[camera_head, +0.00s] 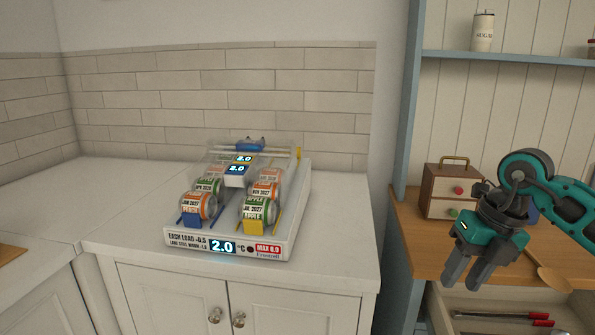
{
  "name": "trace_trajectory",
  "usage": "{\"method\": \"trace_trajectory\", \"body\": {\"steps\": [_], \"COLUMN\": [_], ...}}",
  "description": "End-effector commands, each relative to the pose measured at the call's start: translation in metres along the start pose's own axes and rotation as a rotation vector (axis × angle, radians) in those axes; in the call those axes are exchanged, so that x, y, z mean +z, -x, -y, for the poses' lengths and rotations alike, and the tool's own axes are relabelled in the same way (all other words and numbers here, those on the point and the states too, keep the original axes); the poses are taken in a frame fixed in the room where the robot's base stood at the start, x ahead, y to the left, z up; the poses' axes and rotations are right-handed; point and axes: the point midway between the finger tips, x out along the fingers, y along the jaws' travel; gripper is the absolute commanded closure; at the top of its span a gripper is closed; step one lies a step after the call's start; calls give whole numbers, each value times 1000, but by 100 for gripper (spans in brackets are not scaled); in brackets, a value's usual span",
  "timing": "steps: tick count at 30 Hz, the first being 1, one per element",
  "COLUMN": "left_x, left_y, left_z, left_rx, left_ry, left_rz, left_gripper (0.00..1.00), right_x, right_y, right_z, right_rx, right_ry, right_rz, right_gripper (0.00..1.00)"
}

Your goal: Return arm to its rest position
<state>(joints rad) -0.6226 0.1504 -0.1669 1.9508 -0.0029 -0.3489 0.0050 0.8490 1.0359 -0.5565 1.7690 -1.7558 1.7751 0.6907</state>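My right arm comes in from the right edge in teal and dark grey. Its gripper (471,272) hangs in front of the wooden counter at the right, pointing downward, with its two dark fingers apart and nothing seen between them. My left gripper and arm are out of view. On the white counter stands a white can dispenser (296,215) with cans in two sloping lanes. Its front display reads 2.0 °C, and MAX 8.0 or similar stands beside it. My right gripper is well to the right of the dispenser, apart from it.
A small wooden drawer box (440,190) stands on the wooden counter (415,232) behind my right gripper. A wooden spoon (553,279) lies at that counter's front. Below is an open drawer (470,325) with red-handled utensils. A sugar canister (483,32) stands on the blue shelf (530,59).

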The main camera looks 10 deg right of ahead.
Motion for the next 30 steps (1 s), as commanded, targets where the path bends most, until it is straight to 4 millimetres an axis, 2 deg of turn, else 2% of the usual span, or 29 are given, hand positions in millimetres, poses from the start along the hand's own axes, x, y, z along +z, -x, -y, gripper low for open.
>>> {"method": "trace_trajectory", "body": {"steps": [1, 3, 5, 6, 10, 12, 14, 17, 19, 20, 23, 26, 27, 30], "left_x": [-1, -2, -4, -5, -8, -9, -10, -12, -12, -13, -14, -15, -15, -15], "left_y": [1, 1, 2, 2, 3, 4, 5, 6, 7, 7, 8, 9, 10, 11], "left_z": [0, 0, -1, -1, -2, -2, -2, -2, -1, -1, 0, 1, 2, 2], "left_rx": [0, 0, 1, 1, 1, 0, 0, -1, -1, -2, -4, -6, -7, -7], "left_ry": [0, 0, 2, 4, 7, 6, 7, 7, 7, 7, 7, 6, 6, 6], "left_rz": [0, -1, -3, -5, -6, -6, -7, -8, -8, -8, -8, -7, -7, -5], "left_gripper": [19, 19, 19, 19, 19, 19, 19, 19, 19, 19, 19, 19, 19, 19], "right_x": [-7, -19, -32, -42, -69, -75, -74, -65, -58, -56, -59, -84, -98, -136], "right_y": [-18, -39, -54, -62, -67, -62, -58, -60, -72, -80, -122, -176, -196, -235], "right_z": [-23, -59, -94, -119, -188, -212, -224, -223, -210, -202, -167, -128, -116, -93], "right_rx": [99, 264, 431, 560, 992, 1207, 1371, 1581, 1673, 1695, 1695, 1578, 1511, 1345], "right_ry": [38, 84, 106, 107, 9, -115, -257, -565, -823, -942, -1366, -1788, -1929, -2197], "right_rz": [-30, -64, -95, -115, -154, -156, -148, -112, -78, -62, -10, 28, 37, 37], "right_gripper": [61, 61, 61, 61, 61, 61, 61, 61, 61, 61, 61, 61, 61, 61]}}
